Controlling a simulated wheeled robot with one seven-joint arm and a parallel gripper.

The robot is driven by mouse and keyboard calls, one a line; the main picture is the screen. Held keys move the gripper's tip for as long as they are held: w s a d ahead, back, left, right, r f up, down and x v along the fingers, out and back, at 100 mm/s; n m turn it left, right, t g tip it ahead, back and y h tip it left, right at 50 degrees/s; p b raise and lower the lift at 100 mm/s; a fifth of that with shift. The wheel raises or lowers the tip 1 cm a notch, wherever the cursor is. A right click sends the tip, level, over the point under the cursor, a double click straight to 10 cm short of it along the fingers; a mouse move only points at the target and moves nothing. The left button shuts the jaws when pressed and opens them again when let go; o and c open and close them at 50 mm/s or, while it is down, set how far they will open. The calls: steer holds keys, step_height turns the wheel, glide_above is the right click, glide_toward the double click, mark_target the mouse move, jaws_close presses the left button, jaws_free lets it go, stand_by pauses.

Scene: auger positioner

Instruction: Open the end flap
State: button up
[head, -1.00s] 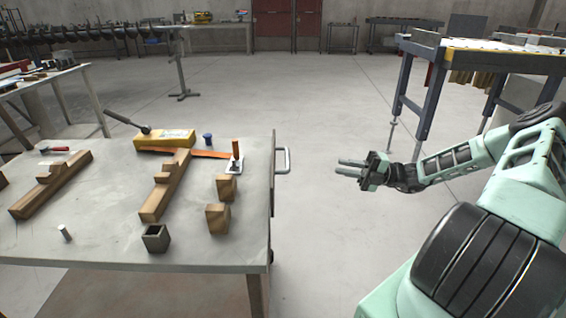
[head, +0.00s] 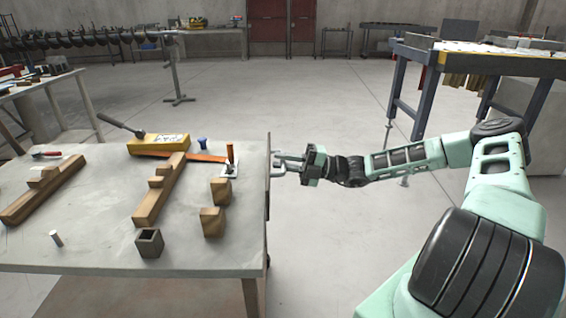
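The end flap (head: 268,185) shows as a thin edge along the right end of the grey workbench. The outer face of the flap is hidden from this side.
The workbench (head: 100,255) holds wooden blocks, a yellow box (head: 158,145), an orange-handled tool (head: 230,155) and a small dark square cup (head: 149,243). A blue-legged table (head: 430,95) stands at back right.

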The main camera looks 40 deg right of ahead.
steer(key=shift+a, duration=0.15)
steer(key=shift+c, duration=0.3)
jaws_close()
